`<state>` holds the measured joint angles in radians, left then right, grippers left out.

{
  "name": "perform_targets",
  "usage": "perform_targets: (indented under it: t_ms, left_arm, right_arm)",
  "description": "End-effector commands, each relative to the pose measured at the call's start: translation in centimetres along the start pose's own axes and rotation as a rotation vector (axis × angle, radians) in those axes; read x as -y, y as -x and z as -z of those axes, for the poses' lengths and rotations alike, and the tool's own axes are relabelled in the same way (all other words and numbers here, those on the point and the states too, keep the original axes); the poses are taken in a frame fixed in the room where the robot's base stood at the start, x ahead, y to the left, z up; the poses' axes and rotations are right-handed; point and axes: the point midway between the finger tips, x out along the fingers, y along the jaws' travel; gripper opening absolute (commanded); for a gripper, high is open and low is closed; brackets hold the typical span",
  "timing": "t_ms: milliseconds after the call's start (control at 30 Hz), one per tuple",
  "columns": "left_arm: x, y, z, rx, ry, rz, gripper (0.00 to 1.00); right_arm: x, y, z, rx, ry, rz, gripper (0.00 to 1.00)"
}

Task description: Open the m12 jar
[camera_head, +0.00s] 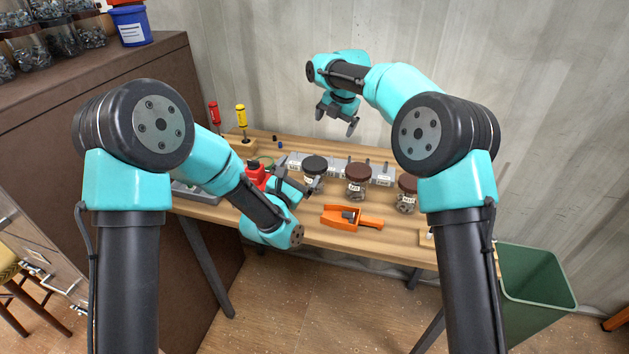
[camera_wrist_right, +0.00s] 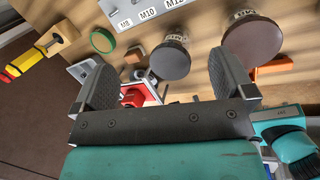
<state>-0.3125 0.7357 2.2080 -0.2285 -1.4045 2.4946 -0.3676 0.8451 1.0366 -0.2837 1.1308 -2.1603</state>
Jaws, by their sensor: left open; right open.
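Three glass jars stand in a row on the workbench: one with a black lid (camera_head: 314,163), one with a brown lid (camera_head: 357,170) and another brown-lidded jar (camera_head: 407,184). My right gripper (camera_head: 338,121) is open and empty, raised above the back of the bench. In the right wrist view, two dark lids (camera_wrist_right: 170,60) (camera_wrist_right: 252,41) show beyond its fingers (camera_wrist_right: 165,88).
A labelled grey rack (camera_head: 383,176) stands behind the jars. A red object (camera_head: 256,173) sits left of the jars, near a yellow-handled screwdriver (camera_head: 241,117). A green bin (camera_head: 538,285) stands at the right.

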Motion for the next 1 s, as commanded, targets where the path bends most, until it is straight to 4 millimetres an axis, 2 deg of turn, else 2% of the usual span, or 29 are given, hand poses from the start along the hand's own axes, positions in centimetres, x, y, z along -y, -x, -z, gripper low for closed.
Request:
perform_targets:
  t_ms: [33,133,233,333,767,1000]
  left_arm:
    - [1.7,1.7,0.9,-0.045,0.09,-0.006,1.0]
    - [3.5,5.2,2.8,-0.132,0.247,-0.046,1.0]
    - [4.1,8.2,4.2,-0.197,0.332,-0.09,1.0]
    - [4.2,9.6,4.8,-0.227,0.365,-0.113,1.0]
    - [4.2,9.5,4.9,-0.23,0.369,-0.119,1.0]
    - [4.0,7.4,5.4,-0.227,0.368,-0.12,1.0]
  right_arm:
    - [-1.0,-0.7,2.0,-0.023,0.079,0.057,1.0]
    - [-1.9,-1.6,5.0,-0.072,0.2,0.155,1.0]
    - [-2.4,-2.2,6.9,-0.118,0.264,0.211,1.0]
    - [-2.5,-2.4,7.7,-0.141,0.284,0.231,1.0]
    - [-2.5,-2.4,7.8,-0.145,0.285,0.233,1.0]
    - [-2.5,-2.4,7.8,-0.145,0.285,0.232,1.0]
